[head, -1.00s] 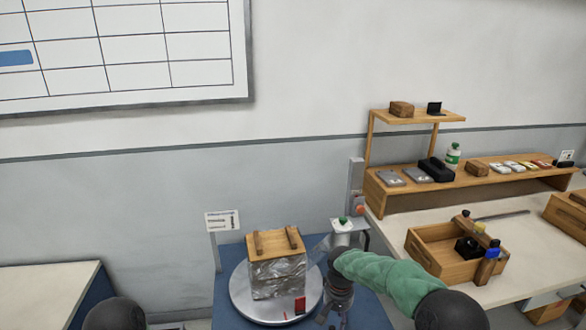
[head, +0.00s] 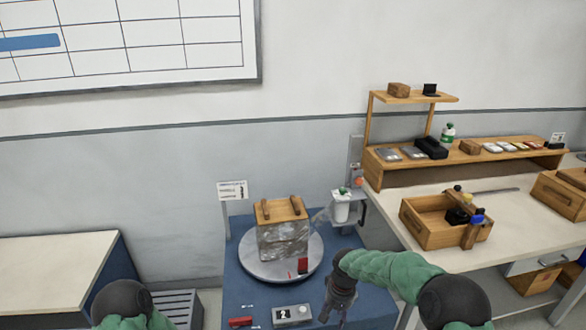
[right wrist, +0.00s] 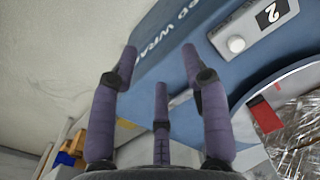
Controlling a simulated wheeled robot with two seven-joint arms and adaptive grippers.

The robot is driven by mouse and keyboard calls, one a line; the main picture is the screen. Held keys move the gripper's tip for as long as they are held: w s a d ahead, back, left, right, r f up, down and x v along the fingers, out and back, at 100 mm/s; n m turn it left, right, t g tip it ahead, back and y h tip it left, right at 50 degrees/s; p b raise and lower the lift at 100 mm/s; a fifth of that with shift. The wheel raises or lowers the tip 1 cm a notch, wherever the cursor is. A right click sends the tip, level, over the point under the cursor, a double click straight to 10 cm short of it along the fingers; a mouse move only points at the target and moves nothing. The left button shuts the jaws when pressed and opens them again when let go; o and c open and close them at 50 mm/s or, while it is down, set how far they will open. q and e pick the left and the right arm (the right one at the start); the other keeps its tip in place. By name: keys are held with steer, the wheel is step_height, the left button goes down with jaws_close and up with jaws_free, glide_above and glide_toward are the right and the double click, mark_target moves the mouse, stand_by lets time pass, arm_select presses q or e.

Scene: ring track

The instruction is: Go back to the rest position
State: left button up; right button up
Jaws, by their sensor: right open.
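My right gripper (head: 338,300) hangs over the right part of the blue stand in the head view, to the right of the round turntable. In the right wrist view its fingers (right wrist: 160,75) are spread apart with nothing between them. My left arm shows only as a dark joint and green sleeve at the lower left of the head view; its gripper is out of the frame.
A wrapped crate (head: 284,240) with a wooden top sits on the grey turntable (head: 262,270). A control box marked 2 (head: 292,314) is at the stand's front; it also shows in the right wrist view (right wrist: 255,25). A wooden tool tray (head: 425,238) lies on the right bench.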

steer(key=s+a+f+y, duration=0.3)
steer(key=s+f, duration=1)
steer(key=s+f+m+p, duration=0.1)
steer(key=s+f, duration=0.3)
steer(key=s, duration=1.2)
steer(key=shift+m+t, duration=0.3)
steer(key=shift+o, duration=0.2)
stand_by(0.6)
